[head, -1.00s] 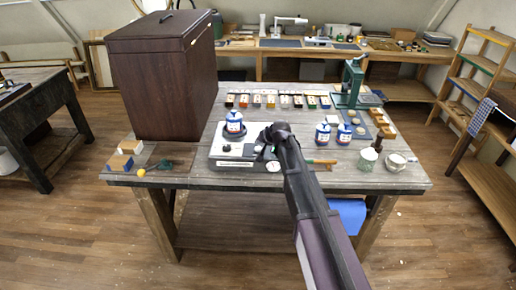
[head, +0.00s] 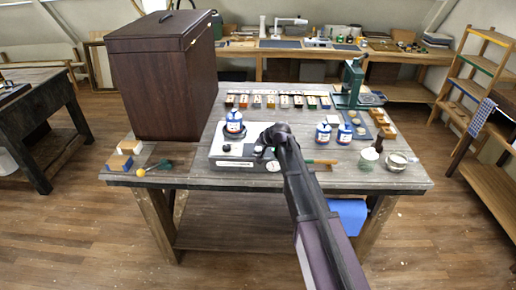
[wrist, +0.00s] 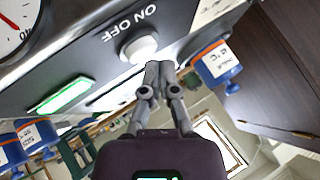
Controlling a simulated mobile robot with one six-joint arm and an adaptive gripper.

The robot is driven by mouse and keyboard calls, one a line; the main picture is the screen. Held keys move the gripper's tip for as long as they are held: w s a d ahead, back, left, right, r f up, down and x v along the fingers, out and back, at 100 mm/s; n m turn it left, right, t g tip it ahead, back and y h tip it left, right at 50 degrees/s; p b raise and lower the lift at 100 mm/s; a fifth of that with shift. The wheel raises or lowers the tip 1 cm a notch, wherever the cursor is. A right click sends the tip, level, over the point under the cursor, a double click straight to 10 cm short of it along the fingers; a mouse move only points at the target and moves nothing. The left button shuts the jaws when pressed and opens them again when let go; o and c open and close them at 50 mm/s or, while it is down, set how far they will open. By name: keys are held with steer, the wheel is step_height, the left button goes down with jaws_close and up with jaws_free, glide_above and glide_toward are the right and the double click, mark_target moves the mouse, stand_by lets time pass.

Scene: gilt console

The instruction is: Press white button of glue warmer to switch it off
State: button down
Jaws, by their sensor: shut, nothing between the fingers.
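The glue warmer (head: 226,150) is a pale flat unit on the near part of the table, with a blue and white jar (head: 234,122) on its dark round plate. In the wrist view its front panel shows a round white button (wrist: 139,47) beside the words ON OFF, a lit green indicator (wrist: 62,96) and a dial (wrist: 14,24). My gripper (wrist: 158,68) is shut and empty, its fingertips at the button's edge in the picture. I cannot tell whether they touch it. In the head view my gripper (head: 266,143) partly hides the warmer's right side.
A large dark wooden box (head: 162,80) stands on the left of the table. Two blue and white jars (head: 323,133) and a metal tin (head: 396,161) stand to the right. A green press (head: 354,85) is behind.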

mark_target(259, 148)
steer(key=shift+f+b, duration=0.4)
steer(key=shift+b, duration=0.05)
stand_by(0.6)
steer(key=shift+r, duration=0.1)
steer(key=shift+r+p, duration=0.8)
steer(key=shift+p, duration=0.15)
step_height(259, 148, up, 6)
steer(key=p, duration=0.6)
